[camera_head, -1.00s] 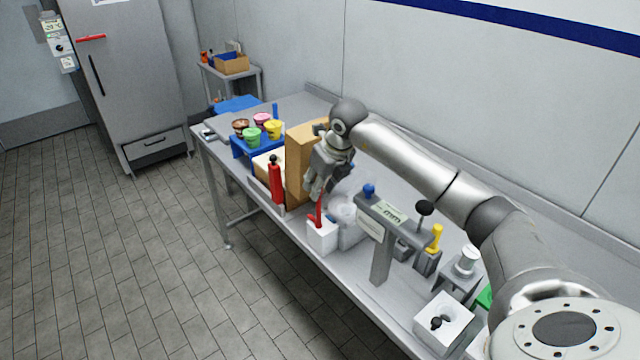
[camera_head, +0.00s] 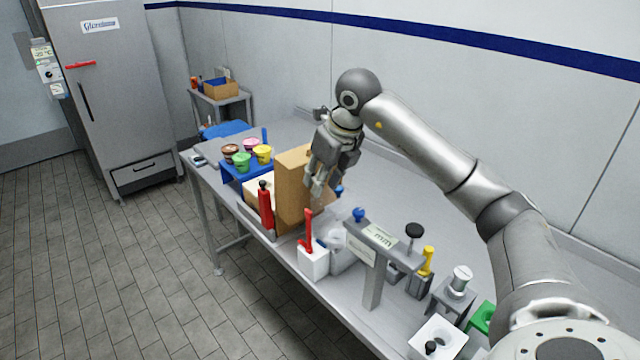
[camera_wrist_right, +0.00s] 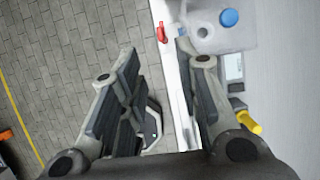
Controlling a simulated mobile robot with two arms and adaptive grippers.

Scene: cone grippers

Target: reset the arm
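My right gripper (camera_head: 316,188) hangs fingers-down above the table, beside the cardboard box. In the right wrist view its two fingers (camera_wrist_right: 157,68) are spread apart, with only floor and table edge showing between them. A red-handled tool (camera_head: 308,228) stands upright in a white holder (camera_head: 313,262), below and in front of the gripper, apart from it. A red part also shows in the right wrist view (camera_wrist_right: 161,33). My left gripper is in neither view.
The metal table (camera_head: 405,222) holds a brown box (camera_head: 292,190), a red bottle-like item (camera_head: 265,205), several coloured cups on a blue stand (camera_head: 232,180), a grey labelled stand (camera_head: 374,280) and a yellow-handled tool (camera_head: 427,260). Free room lies above the table and along its back.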

